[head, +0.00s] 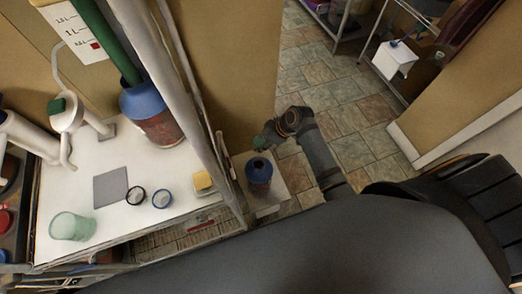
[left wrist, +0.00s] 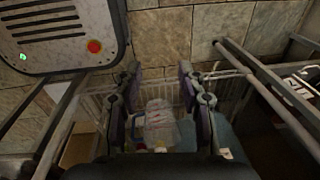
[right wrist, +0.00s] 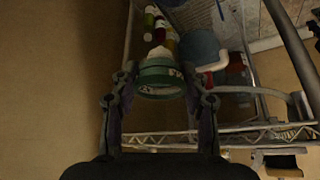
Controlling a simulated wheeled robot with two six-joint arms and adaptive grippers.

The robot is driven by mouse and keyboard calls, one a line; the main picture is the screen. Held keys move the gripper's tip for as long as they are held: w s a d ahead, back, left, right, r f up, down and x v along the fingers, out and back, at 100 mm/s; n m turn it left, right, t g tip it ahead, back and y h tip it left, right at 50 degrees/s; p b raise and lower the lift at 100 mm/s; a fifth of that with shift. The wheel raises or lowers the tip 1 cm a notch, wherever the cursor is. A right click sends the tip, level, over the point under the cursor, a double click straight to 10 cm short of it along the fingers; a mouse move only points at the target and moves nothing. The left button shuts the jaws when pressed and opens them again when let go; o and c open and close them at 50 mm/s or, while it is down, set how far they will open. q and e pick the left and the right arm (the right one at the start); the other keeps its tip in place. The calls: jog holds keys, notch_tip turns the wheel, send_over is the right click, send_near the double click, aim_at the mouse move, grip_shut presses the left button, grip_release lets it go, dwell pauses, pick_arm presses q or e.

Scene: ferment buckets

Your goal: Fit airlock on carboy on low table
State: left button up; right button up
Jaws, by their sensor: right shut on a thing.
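My right gripper (head: 270,134) is beyond the low table's far edge in the head view. It is shut on a small green thing (right wrist: 160,78), seen between its fingertips in the right wrist view; it looks like the airlock, but its full shape is unclear. A blue carboy (head: 260,174) with a dark opening on top stands upright on the low table (head: 296,176). In the head view the held thing appears just above the carboy, apart from its mouth. My left gripper (left wrist: 160,85) is open and empty, and not seen in the head view.
A higher white table (head: 110,212) at left holds a large red-and-blue vessel (head: 152,112), a pale green cup (head: 72,226), two rings and a yellow block (head: 203,182). A metal post stands between the tables. Tiled floor lies beyond.

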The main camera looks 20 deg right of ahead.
pick_arm(q)
jog(key=w+d, duration=0.2)
jog(key=w, duration=0.2)
pick_arm(e)
jog(key=shift+n, duration=0.5)
jog(key=f+b, duration=0.1)
jog(key=f, duration=0.2)
jog(key=s+f+b, duration=0.1)
jog(key=f+b, duration=0.1)
jog(key=f, duration=0.1)
jog(key=s+a+f+b, duration=0.1)
jog(key=f, duration=0.2)
jog(key=shift+a, duration=0.1)
jog(key=shift+f+b, duration=0.5)
jog(key=shift+f, duration=0.05)
pick_arm(q)
jog(key=shift+t, duration=0.3)
jog(key=f, duration=0.1)
jog(key=s+f, duration=0.1)
jog(key=f, duration=0.1)
jog(key=a+f, duration=0.1)
jog(key=shift+s+f, duration=0.25)
jog(key=shift+f, duration=0.1)
jog(key=shift+r+p, duration=0.35)
jog(key=shift+f+b, duration=0.35)
jog(key=shift+f, duration=0.05)
pick_arm(e)
jog(key=shift+f, duration=0.75)
